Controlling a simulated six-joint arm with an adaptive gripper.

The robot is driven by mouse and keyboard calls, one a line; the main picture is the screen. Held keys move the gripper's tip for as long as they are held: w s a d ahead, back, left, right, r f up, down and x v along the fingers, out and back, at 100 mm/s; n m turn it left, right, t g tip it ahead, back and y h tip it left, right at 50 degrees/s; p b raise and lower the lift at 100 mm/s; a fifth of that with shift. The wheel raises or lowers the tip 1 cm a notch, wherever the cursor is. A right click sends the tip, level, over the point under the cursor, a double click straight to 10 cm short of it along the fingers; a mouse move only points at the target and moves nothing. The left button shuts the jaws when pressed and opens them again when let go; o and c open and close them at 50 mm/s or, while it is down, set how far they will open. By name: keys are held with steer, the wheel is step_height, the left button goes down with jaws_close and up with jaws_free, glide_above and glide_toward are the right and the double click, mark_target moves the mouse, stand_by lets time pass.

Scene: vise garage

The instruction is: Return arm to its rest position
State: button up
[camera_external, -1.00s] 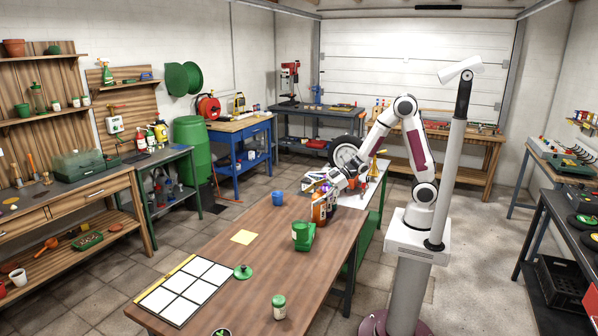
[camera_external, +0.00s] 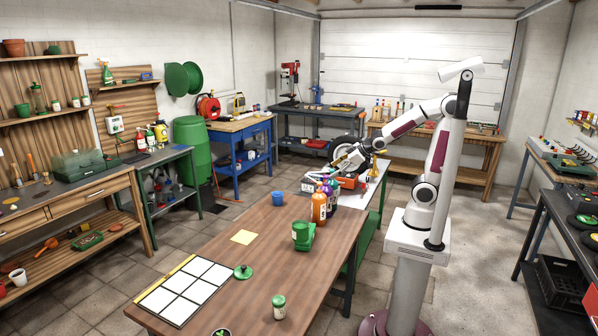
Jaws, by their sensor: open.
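My gripper (camera_external: 338,160) is at the end of my raised arm, above the far end of the wooden table (camera_external: 262,262). It is small in this view, and its jaws look open and empty. An orange bottle (camera_external: 318,207) stands upright on the table below and nearer the camera, apart from the gripper. Bottles with purple and other colours stand close behind it, partly hidden. My arm bends at the elbow on the right and reaches left from its column.
The space above the table's near half is clear.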

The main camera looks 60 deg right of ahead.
steer(key=s+d+r+m+g, duration=0.2)
steer(key=s+m+g, duration=0.2)
steer(key=s, duration=1.6)
steer(key=shift+s+d, duration=0.2)
steer(key=shift+s, duration=0.2)
